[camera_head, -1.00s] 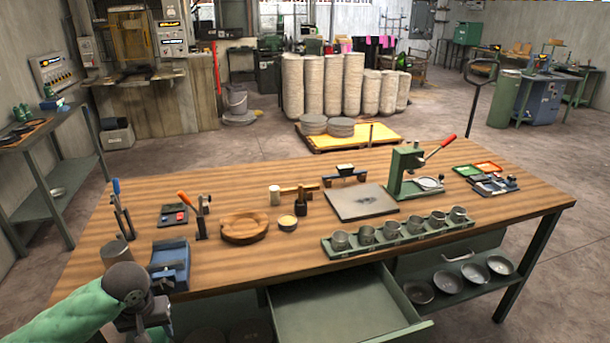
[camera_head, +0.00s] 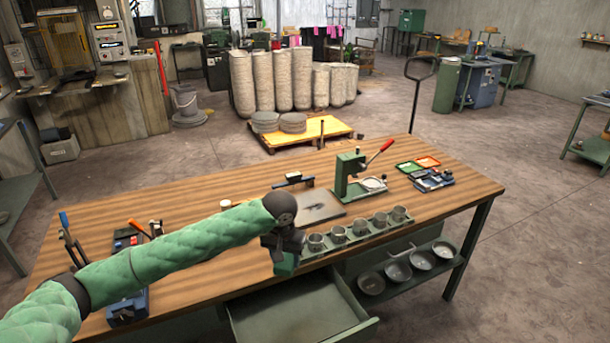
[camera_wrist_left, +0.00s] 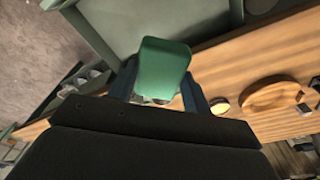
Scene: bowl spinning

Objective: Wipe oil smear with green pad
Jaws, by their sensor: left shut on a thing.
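My left gripper (camera_head: 284,252) is shut on a green pad (camera_head: 285,267). It holds the pad over the table's front edge, left of the row of metal cups. In the left wrist view the pad (camera_wrist_left: 165,66) sits between the two blue-grey fingers. A dark smear (camera_head: 318,208) shows on the grey plate (camera_head: 335,209) behind the gripper; the plate's left part is hidden by my arm. The pad is apart from the plate. My right gripper is not in view.
A green rack (camera_head: 380,228) of several metal cups (camera_head: 359,226) runs along the table's front edge. A green press (camera_head: 347,175) with a red-handled lever stands behind the plate. An open drawer (camera_head: 300,312) juts out below. Dark bowls (camera_head: 397,271) lie on the lower shelf.

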